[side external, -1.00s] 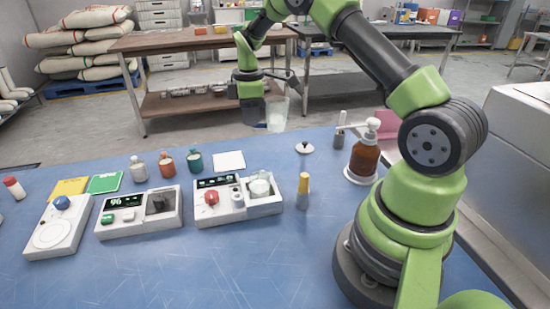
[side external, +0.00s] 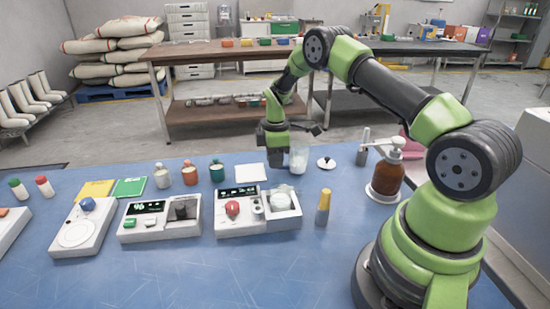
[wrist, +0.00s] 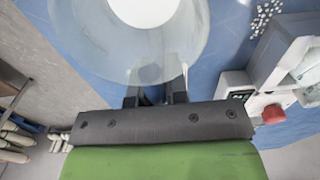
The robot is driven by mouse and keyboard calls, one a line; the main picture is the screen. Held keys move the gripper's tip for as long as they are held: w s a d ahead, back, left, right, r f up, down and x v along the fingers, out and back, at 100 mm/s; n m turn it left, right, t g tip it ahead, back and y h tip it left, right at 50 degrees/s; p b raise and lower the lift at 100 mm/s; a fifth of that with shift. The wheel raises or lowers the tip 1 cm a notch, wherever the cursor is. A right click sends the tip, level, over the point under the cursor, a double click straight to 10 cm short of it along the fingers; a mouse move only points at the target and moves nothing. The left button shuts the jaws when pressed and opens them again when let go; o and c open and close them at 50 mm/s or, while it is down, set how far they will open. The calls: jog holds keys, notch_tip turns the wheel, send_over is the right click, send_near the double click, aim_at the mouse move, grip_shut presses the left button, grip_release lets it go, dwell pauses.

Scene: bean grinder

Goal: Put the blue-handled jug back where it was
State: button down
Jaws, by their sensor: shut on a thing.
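The clear jug (side external: 299,159) is near the back edge of the blue table (side external: 150,265), upright and low over the surface; I cannot tell if its base touches. In the wrist view the jug (wrist: 190,50) fills the top as a see-through round shape with a white disc inside. My gripper (side external: 285,140) is to the jug's left in the side view. In the wrist view my gripper (wrist: 152,97) is shut on the dark blue handle (wrist: 152,94), mostly hidden between the fingers.
A white lid (side external: 326,164) lies right of the jug, and a white card (side external: 251,172) lies to its left. A grinder with a red knob (side external: 232,208) stands in front. A brown pump bottle (side external: 387,176) is farther right. Small white pellets (wrist: 262,15) show in the wrist view.

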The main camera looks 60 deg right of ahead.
jog(key=c, duration=1.1)
grip_release()
jog(key=shift+f, duration=0.15)
